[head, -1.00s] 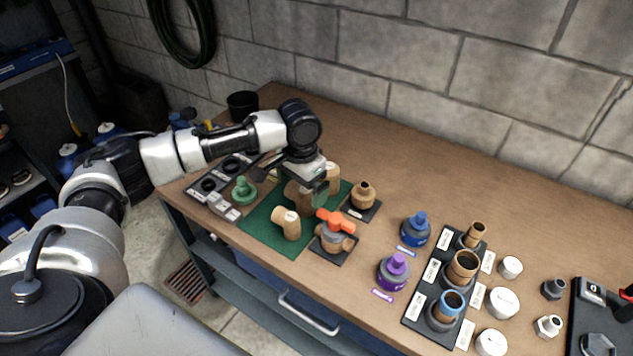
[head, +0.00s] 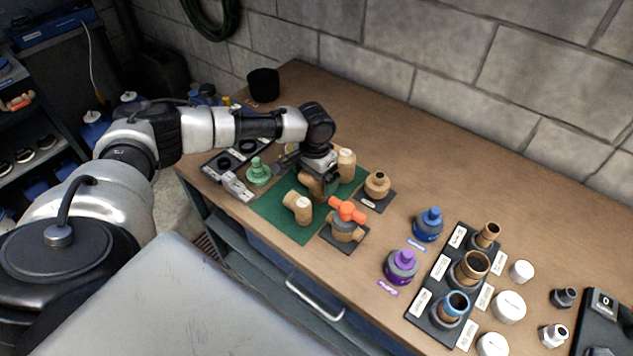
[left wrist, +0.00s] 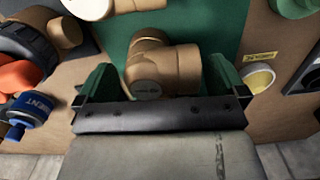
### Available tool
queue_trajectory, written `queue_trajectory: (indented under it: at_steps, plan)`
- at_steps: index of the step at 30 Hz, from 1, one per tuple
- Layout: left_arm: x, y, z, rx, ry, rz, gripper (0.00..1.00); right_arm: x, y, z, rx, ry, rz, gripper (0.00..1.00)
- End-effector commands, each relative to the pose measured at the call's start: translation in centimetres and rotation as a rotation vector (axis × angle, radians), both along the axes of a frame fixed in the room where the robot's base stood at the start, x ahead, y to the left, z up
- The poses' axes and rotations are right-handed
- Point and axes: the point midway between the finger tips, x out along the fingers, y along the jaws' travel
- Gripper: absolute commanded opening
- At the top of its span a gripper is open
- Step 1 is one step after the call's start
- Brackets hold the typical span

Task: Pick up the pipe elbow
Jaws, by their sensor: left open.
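Several tan pipe fittings stand on a green mat (head: 272,210) on the workbench. One bent tan fitting, seemingly the pipe elbow (head: 316,187), is partly hidden under my left gripper (head: 318,174). In the left wrist view this elbow (left wrist: 178,68) lies between the two green-tipped fingers of the open left gripper (left wrist: 162,80), with a gap at each side. Another tan fitting (head: 298,207) stands at the mat's front, and one more (head: 346,163) behind the gripper. My right gripper is out of view.
An orange-handled valve (head: 345,220) and a tan fitting on a dark pad (head: 377,185) are close on the right.

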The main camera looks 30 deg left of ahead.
Motion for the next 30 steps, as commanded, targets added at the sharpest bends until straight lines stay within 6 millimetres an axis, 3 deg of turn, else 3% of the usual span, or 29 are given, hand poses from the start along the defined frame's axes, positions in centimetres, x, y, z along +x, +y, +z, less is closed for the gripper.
queue_trajectory:
  at_steps: [10, 20, 26, 30]
  plan:
    - [0.0, 0.0, -1.1, 0.000, -0.001, -0.002, 1.00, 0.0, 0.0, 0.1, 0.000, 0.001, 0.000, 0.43]
    - [0.0, 0.0, -1.0, 0.000, -0.002, -0.001, 0.51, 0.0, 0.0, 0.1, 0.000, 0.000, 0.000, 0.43]
    - [0.0, 0.0, -0.9, 0.000, -0.002, -0.001, 0.51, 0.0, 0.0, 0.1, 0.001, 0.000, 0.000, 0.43]
    - [0.1, 0.0, 0.2, -0.002, -0.005, 0.000, 0.51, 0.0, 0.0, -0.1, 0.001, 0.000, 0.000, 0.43]
